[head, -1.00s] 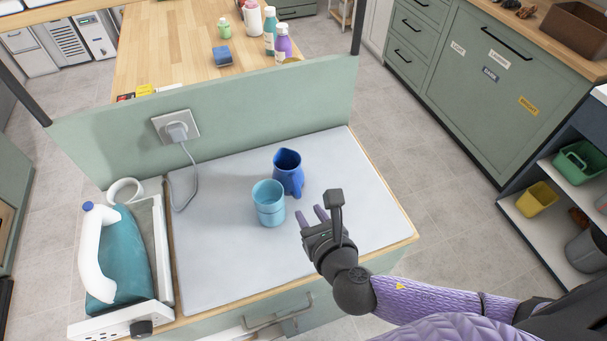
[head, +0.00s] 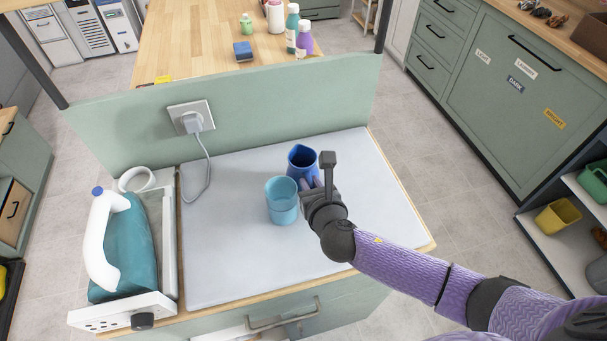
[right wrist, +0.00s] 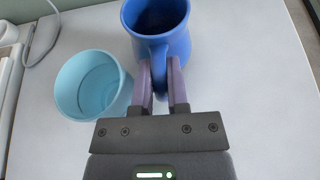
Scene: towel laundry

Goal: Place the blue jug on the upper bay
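The blue jug (head: 301,160) stands upright on the grey worktop (head: 235,255), behind and right of a light-blue cup. In the right wrist view the jug (right wrist: 157,22) has its handle (right wrist: 160,68) turned toward my gripper. My right gripper (head: 312,182) is at the jug's near side. In the right wrist view its two purple fingers (right wrist: 161,85) lie on either side of the handle, very close to it. I cannot tell whether they press on it. My left gripper is out of view. No place is clearly identifiable as the upper bay.
The light-blue cup (head: 282,203) stands close left of my right gripper. A green panel (head: 270,105) with a plugged socket borders the back. A shelf unit at right holds green (head: 596,180) and yellow (head: 557,217) bins.

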